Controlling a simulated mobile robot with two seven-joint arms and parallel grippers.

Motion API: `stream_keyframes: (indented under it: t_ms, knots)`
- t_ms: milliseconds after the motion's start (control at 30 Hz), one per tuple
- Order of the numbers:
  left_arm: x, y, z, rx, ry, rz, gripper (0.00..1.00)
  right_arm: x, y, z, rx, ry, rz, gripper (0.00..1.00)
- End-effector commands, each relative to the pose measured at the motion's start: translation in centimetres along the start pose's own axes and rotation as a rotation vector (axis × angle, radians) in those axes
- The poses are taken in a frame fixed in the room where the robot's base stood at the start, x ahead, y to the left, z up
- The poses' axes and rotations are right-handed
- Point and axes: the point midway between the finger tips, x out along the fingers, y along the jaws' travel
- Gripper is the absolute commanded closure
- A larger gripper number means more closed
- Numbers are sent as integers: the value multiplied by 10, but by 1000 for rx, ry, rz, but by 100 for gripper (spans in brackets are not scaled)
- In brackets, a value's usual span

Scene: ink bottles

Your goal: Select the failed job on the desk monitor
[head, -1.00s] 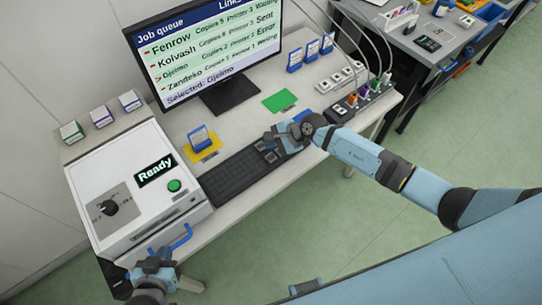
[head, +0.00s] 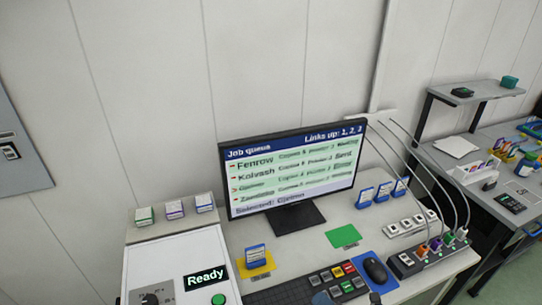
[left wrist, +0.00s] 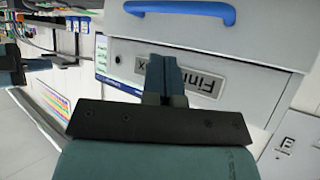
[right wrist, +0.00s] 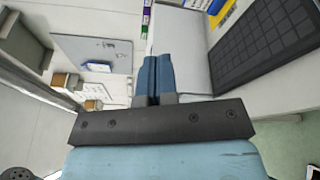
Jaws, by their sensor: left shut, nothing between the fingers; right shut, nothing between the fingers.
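The desk monitor (head: 290,175) stands upright on the desk and shows a "Job queue" list. Its rows include Fenrow, Kolvash and a row that looks like Zandeko. The third row carries a marker, and the bottom line reads "Selected: Gjelmo", slightly blurred. The status words of the lower rows are too blurred to read now. The keyboard (head: 283,294) with coloured keys lies in front, beside the dark mouse (head: 375,270). My right gripper (right wrist: 157,75) is shut and empty, near the keyboard's edge. My left gripper (left wrist: 166,75) is shut and empty, before the printer front.
A white printer (head: 160,262) with a "Ready" display stands left of the monitor. A cabled socket strip (head: 425,256) is at the right.

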Motion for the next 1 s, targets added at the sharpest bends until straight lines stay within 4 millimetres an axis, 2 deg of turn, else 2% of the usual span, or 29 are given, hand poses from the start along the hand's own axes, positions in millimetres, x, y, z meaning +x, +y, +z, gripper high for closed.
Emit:
stream_keyframes:
  t_ms: [33, 200, 300, 400, 500, 600, 1000]
  knots:
    - [0, 1, 0, 0, 0, 1, 100, -18, -4, -2, 246, -84, -40, 100]
    - [0, 2, -1, -1, 0, 3, 100, -79, -30, -11, 1070, -364, -159, 100]
    - [0, 2, -1, -1, 1, 4, 100, -113, -43, -26, 1467, -504, -212, 100]
    - [0, 2, -1, -1, 1, 4, 100, -138, -50, -40, 1755, -608, -249, 100]
    - [0, 2, -1, -1, 1, 4, 100, -152, -53, -51, 1927, -670, -269, 100]
    - [0, 2, -1, -1, 2, 4, 100, -158, -54, -55, 1997, -696, -277, 100]
    - [0, 1, -1, -1, 2, 2, 100, -158, -54, -55, 2002, -696, -277, 100]
